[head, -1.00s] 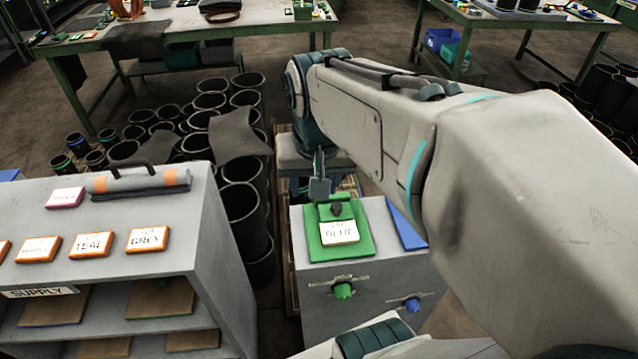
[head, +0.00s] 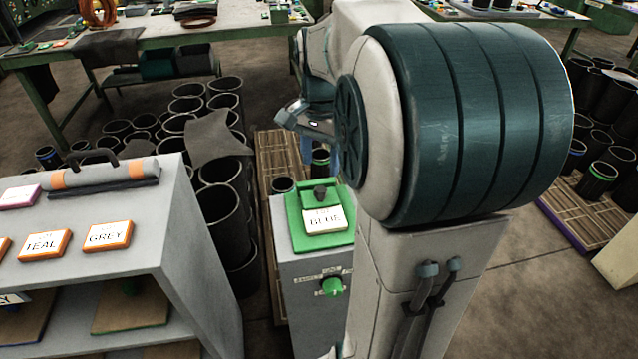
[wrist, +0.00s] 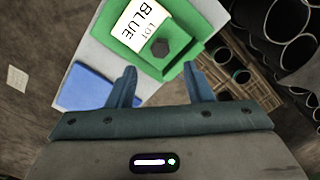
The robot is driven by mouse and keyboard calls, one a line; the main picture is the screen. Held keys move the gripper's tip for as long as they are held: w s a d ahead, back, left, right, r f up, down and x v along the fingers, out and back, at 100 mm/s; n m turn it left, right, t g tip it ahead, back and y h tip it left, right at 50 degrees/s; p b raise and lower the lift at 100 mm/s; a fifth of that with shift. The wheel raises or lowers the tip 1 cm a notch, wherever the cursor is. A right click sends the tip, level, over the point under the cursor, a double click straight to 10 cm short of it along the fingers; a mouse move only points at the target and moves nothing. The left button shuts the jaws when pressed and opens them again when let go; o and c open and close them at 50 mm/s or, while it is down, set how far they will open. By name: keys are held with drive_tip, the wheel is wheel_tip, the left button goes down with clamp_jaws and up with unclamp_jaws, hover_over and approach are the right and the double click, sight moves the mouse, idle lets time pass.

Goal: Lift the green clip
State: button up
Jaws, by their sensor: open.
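The green clip (head: 296,224) is a flat green board with a dark knob (head: 320,193) and a white card reading "LOT BLUE" (head: 325,220). It lies on top of a grey cabinet (head: 285,275). In the wrist view the green clip (wrist: 183,22) is ahead of my gripper (wrist: 160,73), with the dark knob roughly between the fingers' lines. My gripper is open, and nothing shows between its fingers. In the head view my arm hides part of the gripper and the cabinet's right side.
A blue board (wrist: 85,85) lies beside the green clip on the cabinet. A green dial (head: 332,286) is on the cabinet's front. A grey supply shelf (head: 180,225) with label plates stands at left. Black sleeves (head: 222,205) and a slatted pallet (head: 280,150) are behind.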

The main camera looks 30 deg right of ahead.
sight(320, 189)
wheel_tip(320, 189, down, 7)
idle(0.3)
drive_tip(key=c, duration=1)
